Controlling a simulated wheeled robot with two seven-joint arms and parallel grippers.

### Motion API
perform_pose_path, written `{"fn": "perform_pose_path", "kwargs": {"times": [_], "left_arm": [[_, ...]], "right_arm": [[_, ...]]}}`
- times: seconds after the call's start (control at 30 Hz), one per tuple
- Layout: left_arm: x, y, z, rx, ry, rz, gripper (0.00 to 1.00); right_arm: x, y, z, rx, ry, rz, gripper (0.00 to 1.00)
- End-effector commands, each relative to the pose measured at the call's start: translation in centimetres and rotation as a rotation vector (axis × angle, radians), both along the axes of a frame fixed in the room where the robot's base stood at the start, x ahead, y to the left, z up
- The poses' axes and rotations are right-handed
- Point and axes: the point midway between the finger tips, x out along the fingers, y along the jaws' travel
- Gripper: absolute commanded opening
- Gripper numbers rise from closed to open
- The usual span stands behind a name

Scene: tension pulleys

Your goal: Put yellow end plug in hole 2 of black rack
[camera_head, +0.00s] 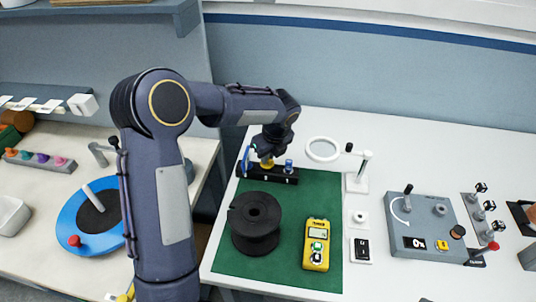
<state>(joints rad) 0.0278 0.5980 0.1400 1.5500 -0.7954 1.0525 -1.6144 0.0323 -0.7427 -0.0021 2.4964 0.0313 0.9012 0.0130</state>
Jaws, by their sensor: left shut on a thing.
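The black rack (282,178) lies at the back left of the green mat on the white table. My left gripper (266,154) points down over the middle of the rack and is shut on the yellow end plug (266,163). The plug is at or just above the rack's top; I cannot tell whether its lower end is in a hole. A blue plug (289,164) stands near the rack's right end, and a blue ring-like piece (246,160) stands upright near its left end. The gripper hides part of the rack's middle. My right gripper is not in view.
A black spool (255,222) and a yellow meter (316,244) are on the green mat (290,205) in front of the rack. A ring magnifier (322,149) and a white stand (358,182) are to the right. A grey control panel (425,215) is further right.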

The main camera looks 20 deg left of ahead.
Motion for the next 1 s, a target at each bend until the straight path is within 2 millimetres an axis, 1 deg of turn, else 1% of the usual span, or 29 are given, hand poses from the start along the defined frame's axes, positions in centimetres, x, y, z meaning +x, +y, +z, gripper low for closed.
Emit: {"fn": "perform_pose_path", "kwargs": {"times": [0.27, 0.87, 1.0], "left_arm": [[0.0, 0.0, -0.3, 0.000, 0.000, 0.000, 0.00], [0.0, 0.0, -2.4, 0.000, 0.000, 0.000, 0.00], [0.0, 0.0, -2.2, 0.000, 0.000, 0.000, 0.00]], "right_arm": [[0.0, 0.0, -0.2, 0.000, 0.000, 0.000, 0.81], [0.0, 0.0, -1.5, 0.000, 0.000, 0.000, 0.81], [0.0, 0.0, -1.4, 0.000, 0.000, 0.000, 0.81]]}}
